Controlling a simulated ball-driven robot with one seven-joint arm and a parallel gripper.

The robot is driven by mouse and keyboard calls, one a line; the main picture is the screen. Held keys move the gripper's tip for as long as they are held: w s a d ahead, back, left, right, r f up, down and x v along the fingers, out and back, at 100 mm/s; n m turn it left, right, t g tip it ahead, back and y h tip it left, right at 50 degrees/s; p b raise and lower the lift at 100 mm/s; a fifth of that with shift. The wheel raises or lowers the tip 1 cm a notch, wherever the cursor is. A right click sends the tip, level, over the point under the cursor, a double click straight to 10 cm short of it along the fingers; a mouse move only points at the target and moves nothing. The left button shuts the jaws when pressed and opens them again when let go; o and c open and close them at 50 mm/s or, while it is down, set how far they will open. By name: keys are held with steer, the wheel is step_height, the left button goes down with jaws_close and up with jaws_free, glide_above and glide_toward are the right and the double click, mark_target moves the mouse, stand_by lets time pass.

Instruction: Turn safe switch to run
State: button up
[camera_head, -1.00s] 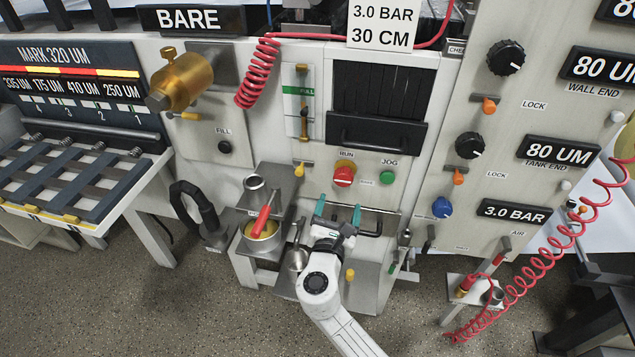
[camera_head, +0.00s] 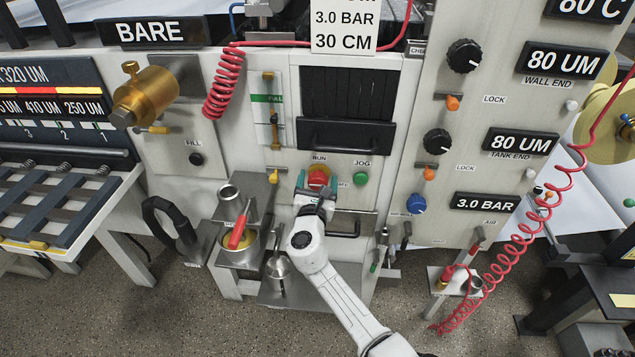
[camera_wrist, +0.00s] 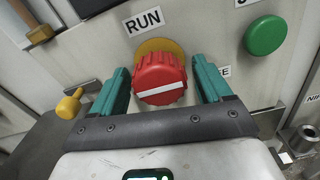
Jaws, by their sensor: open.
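The safe switch is a red ribbed knob (camera_wrist: 160,80) on a yellow base (camera_wrist: 158,46), set in the panel under the RUN label (camera_wrist: 144,22). A white line runs across its face, close to level in the wrist view. The word SAFE to its right is partly hidden by a finger. My gripper (camera_wrist: 163,88) is open, with one teal finger on each side of the knob. I cannot tell whether the fingers touch it. In the head view my gripper (camera_head: 318,185) is at the red knob (camera_head: 318,176), covering its lower part.
A green JOG button (camera_wrist: 265,35) is close on the right. A yellow-knobbed lever (camera_wrist: 69,104) sticks out at the lower left. Below are a cup with a red-handled tool (camera_head: 237,232) and a bar handle (camera_head: 345,228). A blue knob (camera_head: 416,204) is to the right.

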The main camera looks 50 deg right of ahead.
steer(key=c, duration=1)
steer(key=shift+f+b, duration=0.1)
steer(key=shift+b, duration=0.2)
steer(key=m+b, duration=0.2)
steer(key=b, duration=0.1)
steer(key=shift+f+m, duration=0.15)
steer(key=shift+m, duration=0.15)
steer(key=m+b, duration=0.5)
steer(key=b, duration=0.1)
steer(key=shift+a+m, duration=0.1)
steer(key=shift+m, duration=0.2)
steer(key=m+b, duration=0.5)
steer(key=shift+w, duration=0.1)
steer(key=m+b, duration=0.4)
steer(key=shift+r, duration=0.3)
steer(key=shift+m, duration=0.5)
